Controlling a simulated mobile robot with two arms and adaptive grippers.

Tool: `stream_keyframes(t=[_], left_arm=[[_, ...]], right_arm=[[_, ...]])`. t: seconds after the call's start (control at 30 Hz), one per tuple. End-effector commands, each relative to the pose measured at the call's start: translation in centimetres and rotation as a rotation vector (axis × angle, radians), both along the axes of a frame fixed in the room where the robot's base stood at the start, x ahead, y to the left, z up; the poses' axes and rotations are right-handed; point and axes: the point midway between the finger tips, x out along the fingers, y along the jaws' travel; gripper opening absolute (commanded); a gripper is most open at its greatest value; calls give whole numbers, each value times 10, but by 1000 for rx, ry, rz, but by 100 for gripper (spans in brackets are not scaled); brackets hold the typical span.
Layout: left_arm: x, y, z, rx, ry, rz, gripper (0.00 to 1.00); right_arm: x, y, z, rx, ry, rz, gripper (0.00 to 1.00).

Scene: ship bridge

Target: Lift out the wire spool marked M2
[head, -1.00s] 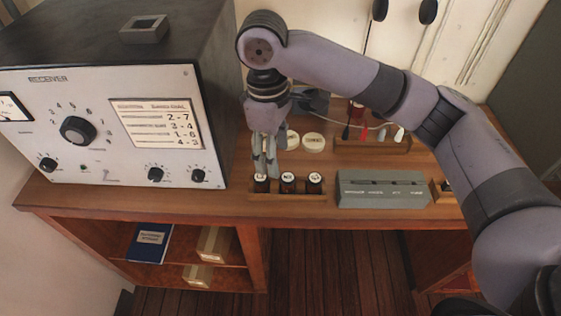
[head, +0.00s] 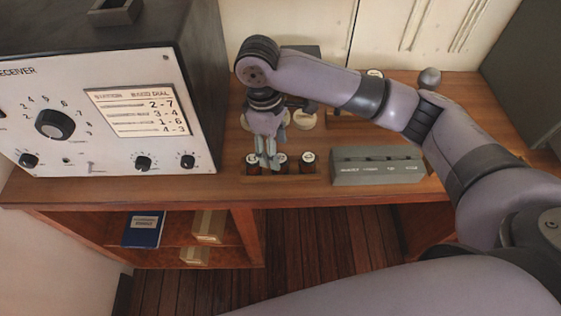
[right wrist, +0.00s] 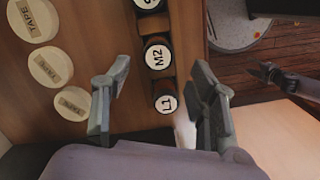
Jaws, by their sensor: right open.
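Three dark spools with round white labelled tops stand in a row in a wooden rack (head: 262,179) on the desk. In the right wrist view the middle one, the M2 spool (right wrist: 157,56), stands between the L1 spool (right wrist: 165,103) and a third spool (right wrist: 148,4) cut off by the top edge. In the head view the M2 spool (head: 281,164) is partly hidden by my fingers. My right gripper (head: 267,160) points down over the rack, between the left and middle spools; in the wrist view its open, empty fingers (right wrist: 162,80) lie either side of the row.
A grey box (head: 376,170) stands right of the rack. Round cream tape rolls (right wrist: 50,67) lie behind the rack. The large receiver (head: 120,110) stands close on the left. The desk's front edge is just before the rack.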

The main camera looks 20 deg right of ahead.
Motion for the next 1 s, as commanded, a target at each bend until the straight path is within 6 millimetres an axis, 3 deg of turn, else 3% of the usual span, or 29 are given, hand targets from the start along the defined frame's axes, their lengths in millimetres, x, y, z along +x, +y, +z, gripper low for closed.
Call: stream_keyframes(t=[0.13, 0.4, 0.67, 1.0], left_arm=[[-1, 0, 9, 1, 4, 0, 40], [-28, 2, 17, 4, 43, 0, 40], [-27, 2, 17, 4, 42, 0, 40], [-16, 1, 18, 2, 24, 0, 40]], right_arm=[[-2, -6, -12, -4, 3, -3, 53], [-4, -12, -48, -2, 0, -1, 53], [-4, -12, -52, -1, -2, -1, 53], [-4, -12, -51, -1, -2, -1, 31]])
